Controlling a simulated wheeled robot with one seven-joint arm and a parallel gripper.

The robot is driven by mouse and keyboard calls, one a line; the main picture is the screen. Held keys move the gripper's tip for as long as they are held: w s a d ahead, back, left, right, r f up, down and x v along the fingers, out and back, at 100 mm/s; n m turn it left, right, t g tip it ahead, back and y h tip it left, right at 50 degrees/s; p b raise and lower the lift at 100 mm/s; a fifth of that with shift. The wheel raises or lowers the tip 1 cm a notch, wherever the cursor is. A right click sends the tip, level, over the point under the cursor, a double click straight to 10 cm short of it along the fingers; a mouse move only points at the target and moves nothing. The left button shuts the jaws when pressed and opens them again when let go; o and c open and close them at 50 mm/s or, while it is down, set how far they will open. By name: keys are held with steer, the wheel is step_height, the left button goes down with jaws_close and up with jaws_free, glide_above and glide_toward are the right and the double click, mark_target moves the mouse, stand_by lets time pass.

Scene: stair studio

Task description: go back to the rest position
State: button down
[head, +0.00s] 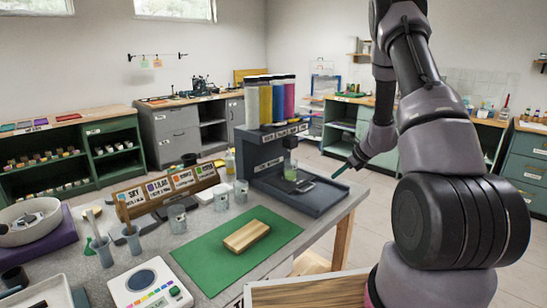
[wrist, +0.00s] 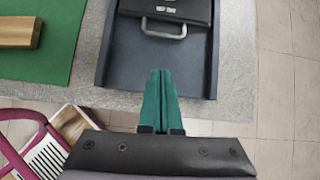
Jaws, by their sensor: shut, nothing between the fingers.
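My gripper (head: 342,170) is to the right of the dispenser, near the worktable's right edge in the head view. In the wrist view its green fingers (wrist: 159,98) are together with nothing between them. They appear over the front part of the dispenser's dark tray (wrist: 200,62). My arm comes down from the top right of the head view and hides part of the room behind it.
A wooden block (head: 246,236) lies on a green mat (head: 205,252). Tins, a scale (head: 150,287) and a labelled rack (head: 168,190) crowd the left. Open floor shows right of the table.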

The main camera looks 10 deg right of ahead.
steer(key=s+a+r+n, duration=0.4)
steer(key=r, duration=0.5)
steer(key=s+a+r+n+y, duration=0.1)
steer(key=s+a+r+n, duration=0.3)
steer(key=r, duration=0.4)
steer(key=s+a+r+n, duration=0.3)
steer(key=s+r+n, duration=0.1)
steer(key=r, duration=0.5)
steer(key=s+r+n+h, duration=0.1)
steer(key=s+r+n, duration=0.2)
steer(key=s, duration=0.4)
steer(key=s+r+n+h, duration=0.1)
steer(key=s+r+n, duration=0.2)
steer(key=s+n, duration=0.2)
steer(key=s+a+r+n+t+h, duration=0.1)
steer(key=s+r+n+h, duration=0.1)
steer(key=s, duration=0.8)
steer(key=shift+r+n, duration=0.9)
steer(key=shift+r, duration=0.05)
